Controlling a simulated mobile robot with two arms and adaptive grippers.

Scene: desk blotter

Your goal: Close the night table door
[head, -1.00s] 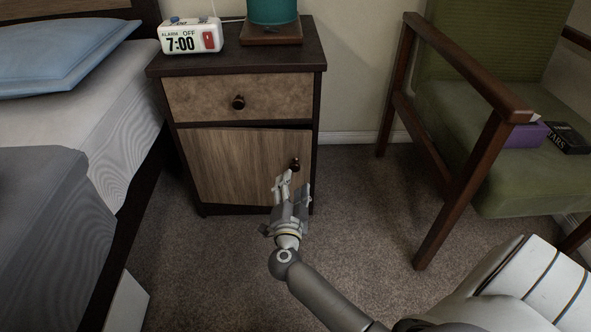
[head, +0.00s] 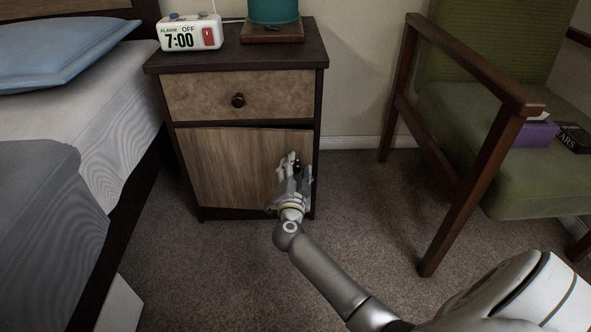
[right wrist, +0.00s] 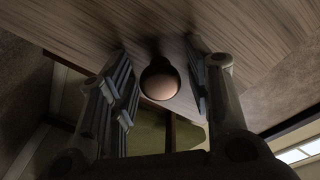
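The night table (head: 236,60) stands between bed and chair, with a drawer above a wood-grain door (head: 225,168). The door looks nearly flush with the frame, with a dark, uneven gap along its top edge; how far it stands open is hard to tell. Its round dark knob (head: 297,166) is near the right edge, partly hidden by my right gripper (head: 290,165). In the right wrist view my right gripper (right wrist: 160,85) is open, one finger on each side of the knob (right wrist: 160,78), with gaps visible. My left gripper is not in view.
An alarm clock (head: 191,33) and a teal lamp base (head: 273,12) stand on top. The bed (head: 100,110) is close on the left. A green armchair (head: 480,110) stands on the right. Carpet in front is clear.

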